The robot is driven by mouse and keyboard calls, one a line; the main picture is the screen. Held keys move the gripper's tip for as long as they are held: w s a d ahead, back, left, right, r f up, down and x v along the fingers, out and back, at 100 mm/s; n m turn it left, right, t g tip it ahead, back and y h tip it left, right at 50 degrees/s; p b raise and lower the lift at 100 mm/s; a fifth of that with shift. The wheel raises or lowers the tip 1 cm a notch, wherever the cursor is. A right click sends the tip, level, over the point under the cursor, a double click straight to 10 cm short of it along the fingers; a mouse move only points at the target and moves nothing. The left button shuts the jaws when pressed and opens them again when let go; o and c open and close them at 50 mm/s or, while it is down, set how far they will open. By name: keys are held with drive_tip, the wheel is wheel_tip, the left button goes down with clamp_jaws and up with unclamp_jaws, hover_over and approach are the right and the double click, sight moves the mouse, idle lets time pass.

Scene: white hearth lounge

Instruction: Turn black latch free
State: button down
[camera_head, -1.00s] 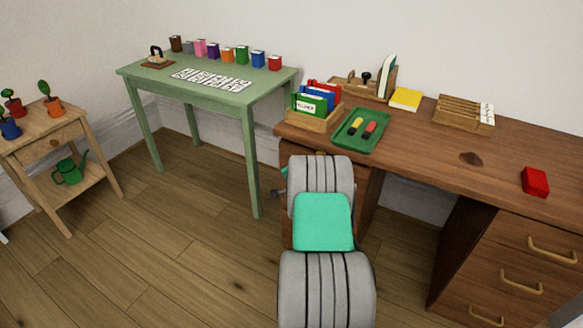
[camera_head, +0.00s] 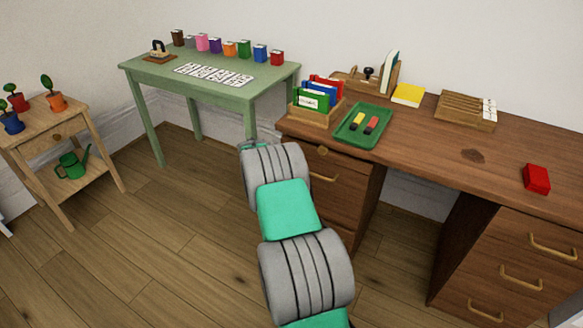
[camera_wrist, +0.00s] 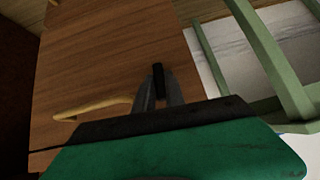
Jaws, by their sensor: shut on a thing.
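The black latch (camera_wrist: 158,74) is a small dark upright bar against the brown wooden front of the desk's left drawer unit (camera_wrist: 110,60) in the wrist view. My gripper (camera_wrist: 159,92) is shut on it, with one grey finger on each side. A curved brass-coloured handle (camera_wrist: 95,107) lies to the left of the fingers on the same wood. In the head view my arm links reach toward the left side of the desk (camera_head: 430,140), and the gripper and latch cannot be made out there.
A green table (camera_head: 255,90) stands left of the desk, its legs close to my gripper in the wrist view. A green tray (camera_head: 345,137) and a file holder (camera_head: 315,118) sit above on the desk. A plant stand (camera_head: 50,130) is far left. The floor between is clear.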

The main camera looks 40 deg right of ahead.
drive_tip(key=shift+g, duration=0.3)
idle(0.4)
drive_tip(key=c, duration=1.4)
unclamp_jaws()
drive_tip(key=p+v, duration=0.1)
drive_tip(key=v, duration=0.6)
drive_tip(key=shift+a+r, duration=0.15)
drive_tip(key=shift+a, duration=0.2)
